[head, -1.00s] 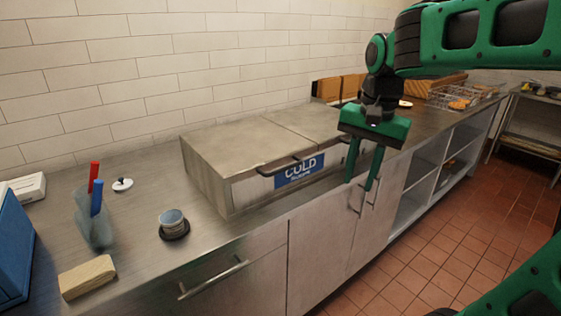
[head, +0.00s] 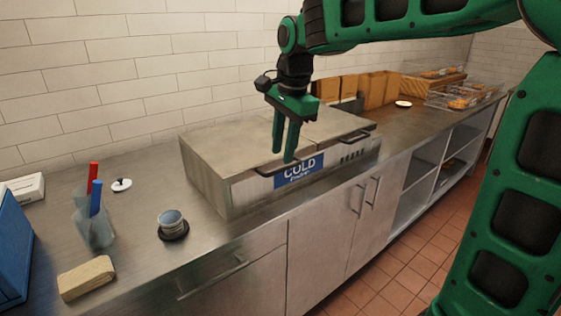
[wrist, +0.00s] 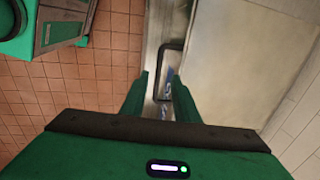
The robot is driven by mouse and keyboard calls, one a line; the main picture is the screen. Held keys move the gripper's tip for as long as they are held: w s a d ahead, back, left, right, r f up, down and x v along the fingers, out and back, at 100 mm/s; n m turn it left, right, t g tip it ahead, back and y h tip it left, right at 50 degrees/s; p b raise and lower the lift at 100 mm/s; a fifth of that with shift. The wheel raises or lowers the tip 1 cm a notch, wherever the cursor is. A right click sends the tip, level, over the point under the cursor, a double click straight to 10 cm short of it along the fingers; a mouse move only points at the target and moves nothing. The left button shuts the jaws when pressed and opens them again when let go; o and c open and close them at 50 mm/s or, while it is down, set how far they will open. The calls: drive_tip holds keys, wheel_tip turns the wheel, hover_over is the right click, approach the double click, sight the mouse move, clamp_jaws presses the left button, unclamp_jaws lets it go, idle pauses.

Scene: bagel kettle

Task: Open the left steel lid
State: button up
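The left steel lid (head: 218,146) lies flat and closed on the steel cold unit, left of the right lid (head: 335,124). Its dark bar handle (head: 268,170) is at the front edge, above the blue COLD label. My gripper (head: 284,157) is open, pointing down over the front of the left lid, close to the right part of its handle. In the wrist view, my gripper (wrist: 160,82) has its fingers apart, and the dark handle (wrist: 164,70) shows between and just beyond the fingertips. Nothing is held. Contact with the handle cannot be told.
A cup (head: 172,220) on a dark base, a holder (head: 94,225) with red and blue handles and a tan block (head: 87,278) stand on the counter at left. Wooden boards (head: 375,88) and wire baskets (head: 462,99) are at back right. The wall rises behind the unit.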

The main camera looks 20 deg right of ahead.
sight(282, 169)
drive_tip(key=shift+w+f, duration=0.2)
drive_tip(key=shift+f, duration=0.85)
drive_tip(key=shift+w+f, duration=0.15)
drive_tip(key=shift+f, duration=0.9)
drive_tip(key=shift+r, duration=0.1)
clamp_jaws()
